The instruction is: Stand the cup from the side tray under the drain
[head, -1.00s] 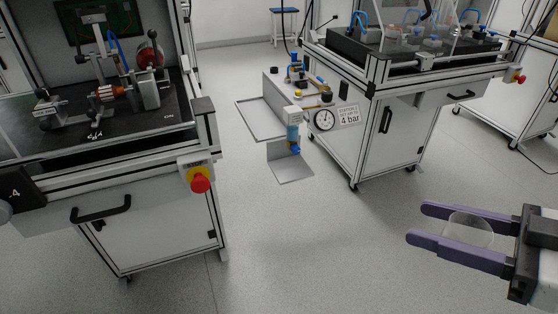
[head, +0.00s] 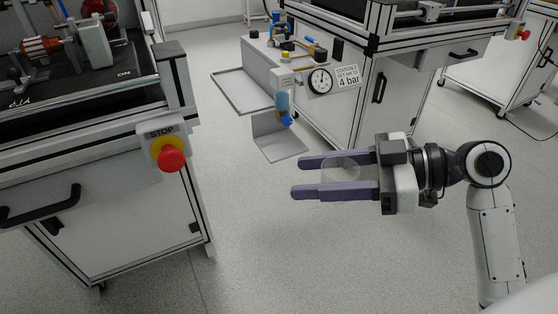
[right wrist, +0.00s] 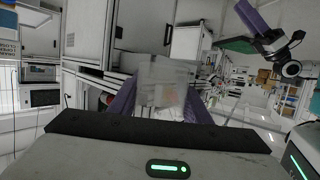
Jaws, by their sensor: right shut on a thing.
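A clear cup (head: 341,169) sits between the purple fingers of my right gripper (head: 318,178), which is shut on it. The cup also shows in the right wrist view (right wrist: 166,82), between the two fingers (right wrist: 160,100). The drain is the blue fitting (head: 286,121) at the lower end of a blue-bowled filter unit (head: 282,102). A small grey shelf plate (head: 282,149) lies below the drain and is empty. The grey side tray (head: 243,91) to its left is empty. My gripper is to the right of the shelf and nearer to me, apart from it. My left gripper is not in the head view.
A bench with a red stop button (head: 171,159) stands at the left. Another bench cabinet (head: 400,95) stands behind my gripper. Open floor (head: 250,235) lies between.

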